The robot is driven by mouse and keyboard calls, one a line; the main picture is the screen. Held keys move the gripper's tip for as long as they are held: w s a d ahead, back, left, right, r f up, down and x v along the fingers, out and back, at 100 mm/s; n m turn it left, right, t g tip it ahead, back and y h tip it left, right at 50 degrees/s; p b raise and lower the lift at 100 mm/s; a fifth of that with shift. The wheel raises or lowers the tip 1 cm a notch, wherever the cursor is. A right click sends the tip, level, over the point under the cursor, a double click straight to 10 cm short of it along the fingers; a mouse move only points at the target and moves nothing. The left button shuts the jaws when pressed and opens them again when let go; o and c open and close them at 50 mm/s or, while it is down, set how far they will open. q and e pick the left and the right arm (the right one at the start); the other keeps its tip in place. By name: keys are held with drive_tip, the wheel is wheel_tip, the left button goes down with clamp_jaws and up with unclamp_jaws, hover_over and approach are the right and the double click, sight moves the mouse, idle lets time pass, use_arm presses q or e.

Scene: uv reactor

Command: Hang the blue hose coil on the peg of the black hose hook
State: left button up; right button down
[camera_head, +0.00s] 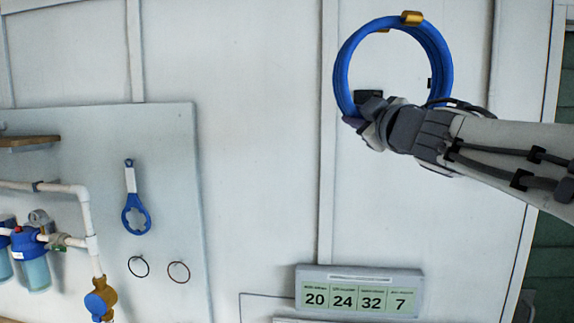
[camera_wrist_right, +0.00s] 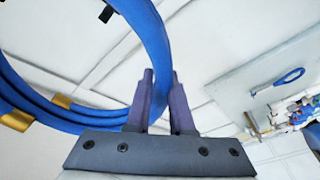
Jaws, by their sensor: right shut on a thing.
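The blue hose coil (camera_head: 343,72) is a ring of several turns with brass-coloured fittings, held upright in front of the white wall. My right gripper (camera_head: 356,117) is shut on its lower left part. In the right wrist view, the fingers (camera_wrist_right: 162,100) close around the blue hose coil (camera_wrist_right: 152,45). A black block (camera_head: 368,96) shows through the ring just above my gripper, and a small black piece (camera_head: 430,84) shows at the ring's right inner edge. Either may be part of the black hose hook; I cannot make out the peg. My left gripper is out of view.
A pale wall panel (camera_head: 170,125) at left carries a blue ring wrench (camera_head: 136,213) and two thin rings. White pipes (camera_head: 60,187) and blue filter housings (camera_head: 28,240) stand at lower left. A display box (camera_head: 360,292) is below. The wall between panel and coil is clear.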

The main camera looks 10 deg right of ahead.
wheel_tip(320, 180, down, 9)
drive_tip(key=b, duration=0.8)
drive_tip(key=w+d+f, duration=0.1)
drive_tip(key=w+d, duration=0.1)
drive_tip(key=w, duration=0.7)
drive_tip(key=w+d+f+b, duration=0.1)
drive_tip(key=w+d, duration=0.1)
drive_tip(key=w, duration=0.6)
drive_tip(key=shift+w+f, duration=0.35)
drive_tip(key=shift+w, duration=0.05)
idle(1.1)
idle(0.6)
